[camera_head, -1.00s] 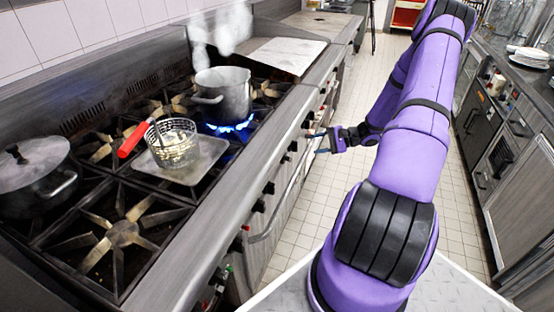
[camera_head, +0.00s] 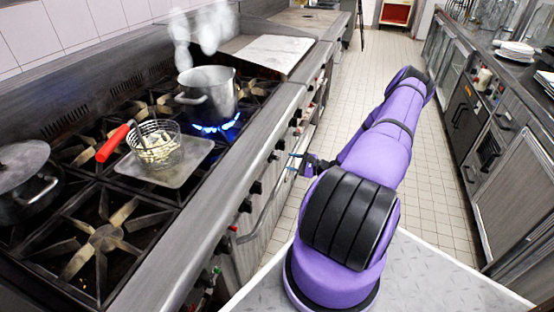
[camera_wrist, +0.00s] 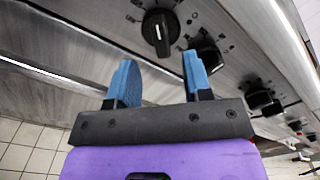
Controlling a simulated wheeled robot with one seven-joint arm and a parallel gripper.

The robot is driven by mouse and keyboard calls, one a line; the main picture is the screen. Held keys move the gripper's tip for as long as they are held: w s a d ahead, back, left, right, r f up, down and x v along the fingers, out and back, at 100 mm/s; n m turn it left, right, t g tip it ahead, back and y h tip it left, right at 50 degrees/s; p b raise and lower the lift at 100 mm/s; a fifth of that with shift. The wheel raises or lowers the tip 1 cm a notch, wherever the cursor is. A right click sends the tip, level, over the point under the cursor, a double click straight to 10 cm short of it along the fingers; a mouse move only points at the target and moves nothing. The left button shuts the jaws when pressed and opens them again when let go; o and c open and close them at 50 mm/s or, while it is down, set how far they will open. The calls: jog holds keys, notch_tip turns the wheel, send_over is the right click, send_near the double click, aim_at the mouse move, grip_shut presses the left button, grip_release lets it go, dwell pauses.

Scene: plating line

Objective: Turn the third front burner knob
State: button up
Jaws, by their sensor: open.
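The range front carries a row of black knobs. In the wrist view one black knob (camera_wrist: 160,31) with a white pointer mark lies just beyond the fingertips, roughly in line with the gap between them. I cannot tell which number in the row it is. My gripper (camera_wrist: 158,72) has blue fingers spread apart with nothing between them, and no contact with the knob shows. In the head view my gripper (camera_head: 297,163) is small, close to the range's front panel beside the knobs.
More knobs (camera_wrist: 207,56) run to the right in the wrist view. A rail (camera_head: 268,212) runs along the range front. A steaming pot (camera_head: 207,93) stands over a lit blue flame. A wire basket (camera_head: 157,150) with a red handle sits on the stovetop. The tiled aisle (camera_head: 420,190) is clear.

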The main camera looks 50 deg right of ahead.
aim_at(278, 158)
jog(key=shift+x, duration=3.15)
grip_shut()
